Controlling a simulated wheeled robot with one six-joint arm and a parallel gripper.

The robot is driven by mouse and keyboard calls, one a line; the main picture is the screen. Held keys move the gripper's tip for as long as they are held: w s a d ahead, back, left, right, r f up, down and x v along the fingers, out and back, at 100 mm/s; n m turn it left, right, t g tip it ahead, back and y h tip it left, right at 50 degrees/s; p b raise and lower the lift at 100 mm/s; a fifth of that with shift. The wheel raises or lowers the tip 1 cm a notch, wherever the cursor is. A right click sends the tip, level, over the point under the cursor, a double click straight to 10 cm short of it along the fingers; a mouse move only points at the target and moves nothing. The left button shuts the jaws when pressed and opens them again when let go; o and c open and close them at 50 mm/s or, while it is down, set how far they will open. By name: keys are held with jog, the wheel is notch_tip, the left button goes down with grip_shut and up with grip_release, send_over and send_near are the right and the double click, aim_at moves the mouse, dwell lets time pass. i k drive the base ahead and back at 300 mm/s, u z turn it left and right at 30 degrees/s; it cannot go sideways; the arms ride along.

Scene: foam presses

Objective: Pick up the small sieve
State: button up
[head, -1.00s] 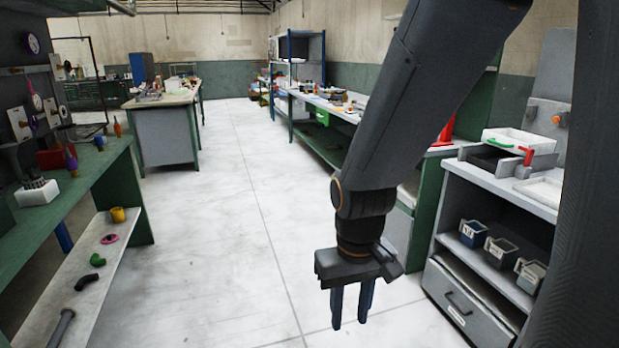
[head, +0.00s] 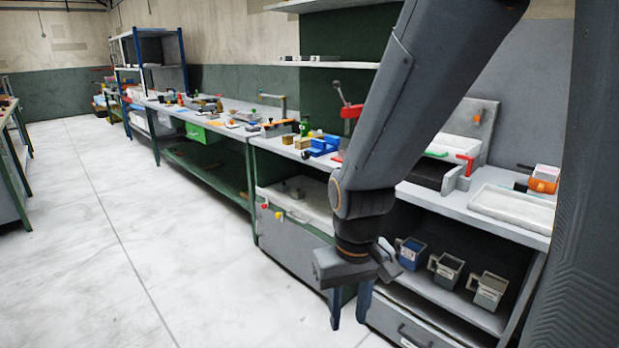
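My gripper (head: 350,318) hangs in front of the lower right cabinet, fingers pointing down. Its two fingers are apart with nothing between them. I cannot single out the small sieve for certain. Three small square containers with handles stand in a row on the cabinet's open shelf, right of my gripper: a blue-fronted one (head: 409,254), a grey one in the middle (head: 446,270) and a grey one at the right (head: 488,291). Their insides are too small to make out. My arm hides part of the bench behind it.
The right bench top holds a white shallow tray (head: 515,208), a red-handled device (head: 467,163) and an orange item (head: 543,181). A drawer (head: 415,335) is below the shelf. A long green-framed bench (head: 215,128) runs back along the wall. The floor (head: 100,230) at left is clear.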

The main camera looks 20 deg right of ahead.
aim_at(535, 176)
jog(key=z, duration=0.9)
jog(key=i, duration=0.9)
jog(key=z, duration=0.9)
